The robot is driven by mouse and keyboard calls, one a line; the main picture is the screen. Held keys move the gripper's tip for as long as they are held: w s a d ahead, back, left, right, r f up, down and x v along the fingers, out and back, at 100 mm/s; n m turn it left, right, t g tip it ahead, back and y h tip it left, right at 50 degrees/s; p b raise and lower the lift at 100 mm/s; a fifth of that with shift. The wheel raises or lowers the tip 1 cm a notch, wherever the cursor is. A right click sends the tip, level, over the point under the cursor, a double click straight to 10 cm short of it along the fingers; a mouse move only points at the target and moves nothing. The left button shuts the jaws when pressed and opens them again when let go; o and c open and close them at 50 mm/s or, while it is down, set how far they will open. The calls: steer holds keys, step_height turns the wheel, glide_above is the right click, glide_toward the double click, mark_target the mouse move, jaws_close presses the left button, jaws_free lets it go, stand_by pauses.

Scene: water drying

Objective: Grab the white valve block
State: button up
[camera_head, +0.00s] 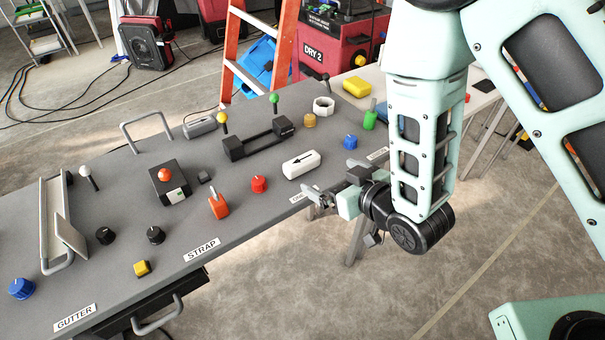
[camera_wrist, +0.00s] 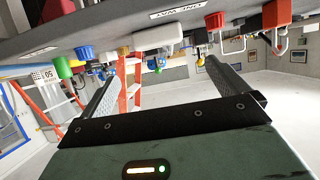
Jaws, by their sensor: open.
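The white valve block (camera_head: 301,164), with a black arrow on top, lies on the grey tabletop near its front edge, between a red knob and a blue knob. It also shows in the wrist view (camera_wrist: 157,36), beyond the fingertips and near the top. My gripper (camera_head: 332,190) is just off the table's front edge, to the right of the block and nearer the camera. In the wrist view my gripper (camera_wrist: 163,72) has its two fingers wide apart with nothing between them. The block is not touched.
The red knob (camera_head: 260,184), blue knob (camera_head: 350,142) and yellow knob (camera_head: 310,121) stand around the block. A black lever bracket (camera_head: 258,139) lies behind it. A white label (camera_head: 305,195) is on the front edge. Open floor (camera_head: 290,270) lies in front of the table.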

mark_target(303, 161)
steer(key=b+x, duration=0.3)
steer(key=b, duration=0.5)
steer(key=shift+f, duration=0.25)
steer(key=shift+w+b, duration=0.1)
steer(key=shift+b, duration=0.85)
steer(key=x, duration=0.1)
steer(key=p+x, duration=0.1)
steer(key=x, duration=0.1)
steer(key=shift+w+a+r, duration=0.1)
steer(key=shift+w+a, duration=0.15)
steer(key=shift+w, duration=0.05)
steer(key=shift+p+x, duration=0.75)
steer(key=shift+x, duration=2.4)
steer(key=shift+d, duration=0.15)
steer(key=c, duration=0.8)
